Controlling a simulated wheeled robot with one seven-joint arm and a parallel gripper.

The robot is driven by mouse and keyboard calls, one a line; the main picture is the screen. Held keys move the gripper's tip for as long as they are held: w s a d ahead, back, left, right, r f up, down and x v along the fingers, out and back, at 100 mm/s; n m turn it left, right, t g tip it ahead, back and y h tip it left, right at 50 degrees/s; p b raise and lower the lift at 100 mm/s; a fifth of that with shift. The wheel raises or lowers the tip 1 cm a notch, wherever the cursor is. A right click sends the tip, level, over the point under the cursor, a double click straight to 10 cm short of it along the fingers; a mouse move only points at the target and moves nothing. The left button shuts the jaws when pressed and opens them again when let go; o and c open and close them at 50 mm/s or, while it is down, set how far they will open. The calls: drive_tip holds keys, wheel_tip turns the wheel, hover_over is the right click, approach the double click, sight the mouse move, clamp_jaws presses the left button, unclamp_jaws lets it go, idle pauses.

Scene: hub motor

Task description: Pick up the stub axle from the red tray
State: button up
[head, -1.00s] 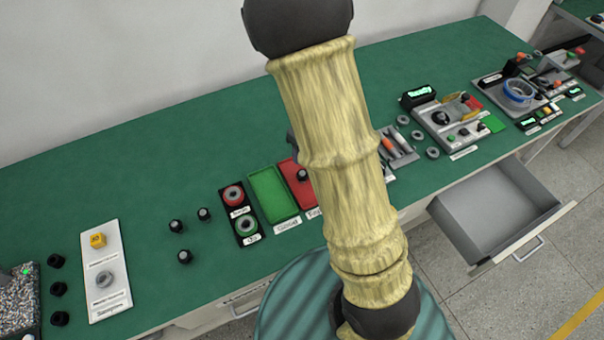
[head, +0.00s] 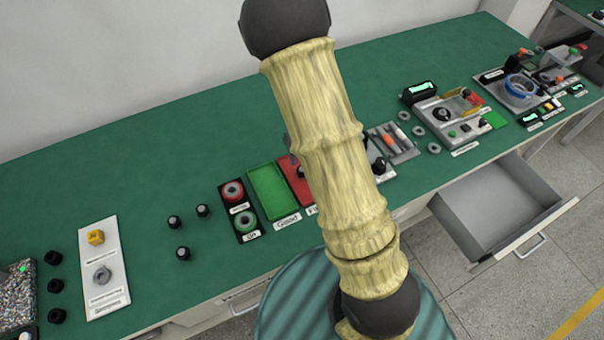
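The red tray (head: 297,188) lies on the green bench, right of the green tray, and my arm covers its right part. A small dark part (head: 300,172), seemingly the stub axle, is in the red tray at the arm's edge, partly hidden. A small grey piece, seemingly of my gripper (head: 291,146), shows just left of the arm above the red tray. The rest of my gripper is hidden behind the arm, so its fingers and any contact cannot be seen.
The green tray (head: 268,192) and a black holder (head: 239,208) with two ring buttons stand left of the red tray. Several dark knobs (head: 174,222) stand further left. An open drawer (head: 494,205) juts out at right. The back of the bench is clear.

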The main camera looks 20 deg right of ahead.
drive_tip(key=f, duration=0.4)
drive_tip(key=f+b, duration=0.1)
drive_tip(key=shift+w+a+f, duration=0.1)
drive_tip(key=shift+w+f, duration=0.25)
drive_tip(key=shift+f, duration=0.05)
drive_tip(key=shift+w+a+f+b, duration=0.1)
drive_tip(key=shift+w+f+b, duration=0.1)
drive_tip(key=shift+f, duration=0.65)
drive_tip(key=shift+w+d+f+b, duration=0.1)
drive_tip(key=shift+w+f+b, duration=0.1)
drive_tip(key=shift+f, duration=0.7)
drive_tip(key=shift+w+a+f+b, duration=0.1)
drive_tip(key=shift+f+b, duration=0.1)
drive_tip(key=shift+f, duration=0.65)
clamp_jaws()
